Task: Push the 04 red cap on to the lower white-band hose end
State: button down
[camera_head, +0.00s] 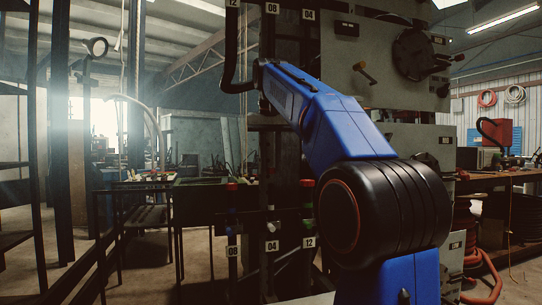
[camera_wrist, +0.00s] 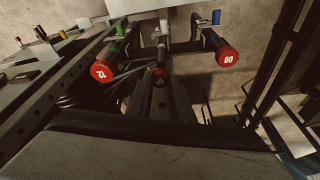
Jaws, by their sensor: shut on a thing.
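The red cap (camera_wrist: 159,72) in the middle of the wrist view is small, and its number cannot be read. My gripper (camera_wrist: 160,84) is shut on this cap, its dark fingers reaching up from the bottom of the view. A pale piece (camera_wrist: 163,28) shows just beyond the cap, perhaps the white band. Whether the cap touches or sits over the hose end cannot be told. In the head view a 04 tag (camera_head: 272,246) hangs between the 08 and 12 tags. The arm hides my gripper there.
A red cap marked 12 (camera_wrist: 103,69) with green behind it is on the left. One marked 08 (camera_wrist: 227,55) with blue behind it is on the right. A grey machine (camera_head: 372,60) stands behind my arm. Steel rails (camera_wrist: 50,95) run alongside.

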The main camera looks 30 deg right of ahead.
aim_at(271, 170)
jog(key=shift+f, duration=0.95)
jog(key=shift+f, duration=1.2)
dwell(0.9)
jog(key=c, duration=1.5)
grip_release()
jog(key=v, duration=1.2)
jog(key=shift+s, duration=0.1)
jog(key=s+a+f+n, duration=0.2)
jog(key=s+a+f, duration=0.2)
jog(key=s+f, duration=0.5)
jog(key=s+a+f+n+t+y, duration=0.1)
jog(key=s+a+f, duration=0.4)
jog(key=f, duration=1.9)
jog(key=s+a+f+n+t, duration=0.1)
jog(key=s+a+f+n, duration=0.2)
jog(key=s+f, duration=0.9)
jog(key=shift+s+a+f+n+y, duration=0.15)
jog(key=shift+a+f, duration=0.1)
jog(key=shift+f, duration=0.65)
jog(key=shift+s+a+f+n+y, duration=0.1)
jog(key=shift+a+f, duration=0.15)
jog(key=shift+f, duration=0.65)
jog(key=shift+s+a+f+n+y, duration=0.1)
jog(key=shift+a+f+n+y, duration=0.1)
jog(key=shift+f, duration=0.7)
